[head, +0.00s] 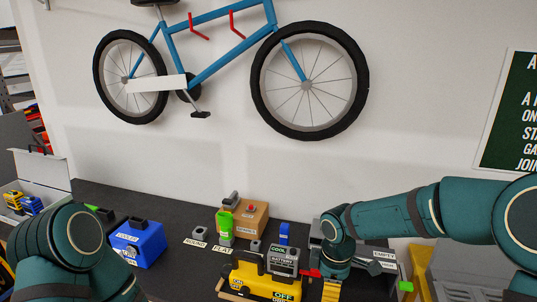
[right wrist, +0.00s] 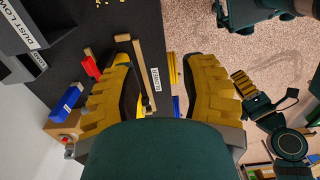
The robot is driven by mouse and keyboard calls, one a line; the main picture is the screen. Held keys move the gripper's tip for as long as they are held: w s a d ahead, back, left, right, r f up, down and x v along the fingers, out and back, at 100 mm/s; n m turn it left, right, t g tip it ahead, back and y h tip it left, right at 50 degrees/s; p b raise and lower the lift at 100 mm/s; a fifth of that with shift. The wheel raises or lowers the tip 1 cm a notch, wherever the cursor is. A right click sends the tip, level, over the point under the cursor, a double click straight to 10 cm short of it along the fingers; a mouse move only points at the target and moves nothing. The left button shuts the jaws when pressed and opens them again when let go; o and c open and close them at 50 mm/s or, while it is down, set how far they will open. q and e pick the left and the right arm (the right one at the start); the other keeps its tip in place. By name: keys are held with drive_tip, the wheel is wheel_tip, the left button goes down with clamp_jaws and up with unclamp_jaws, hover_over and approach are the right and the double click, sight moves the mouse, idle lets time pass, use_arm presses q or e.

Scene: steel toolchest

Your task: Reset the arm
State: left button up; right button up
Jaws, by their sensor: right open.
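My right arm (head: 420,212) reaches in from the right in the head view and bends down at the bench. My right gripper (head: 333,285) points down there, beside the yellow toolbox, partly cut off by the lower edge. In the right wrist view the right gripper (right wrist: 165,70) has its two yellow ridged fingers wide apart, with nothing held between them. My left arm (head: 70,245) is folded at the lower left of the head view. In the right wrist view a yellow ridged part (right wrist: 243,85) beside teal links looks like my left gripper; its jaws are unclear.
The dark bench (head: 180,220) holds a blue toolbox (head: 137,243), a yellow toolbox (head: 250,275), a grey battery box (head: 284,259), a brown sensor box (head: 247,217) and a grey bin (head: 380,266). A bicycle (head: 215,67) hangs on the wall behind.

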drive_tip(key=s+a+f+m+y+b, duration=0.1)
drive_tip(key=s+a+f+m+y, duration=0.15)
drive_tip(key=f, duration=0.45)
drive_tip(key=s+a+f+m+y+b, duration=0.1)
drive_tip(key=s+a+f+m+b, duration=0.15)
drive_tip(key=f, duration=0.55)
use_arm(q)
wheel_tip(320, 180, down, 6)
drive_tip(key=b, duration=0.2)
drive_tip(key=shift+s+d, duration=0.15)
drive_tip(key=shift+s, duration=0.05)
use_arm(e)
drive_tip(key=s+f+m+t, duration=0.2)
drive_tip(key=s+f+m, duration=0.8)
drive_tip(key=f+m, duration=0.2)
drive_tip(key=shift+d, duration=0.25)
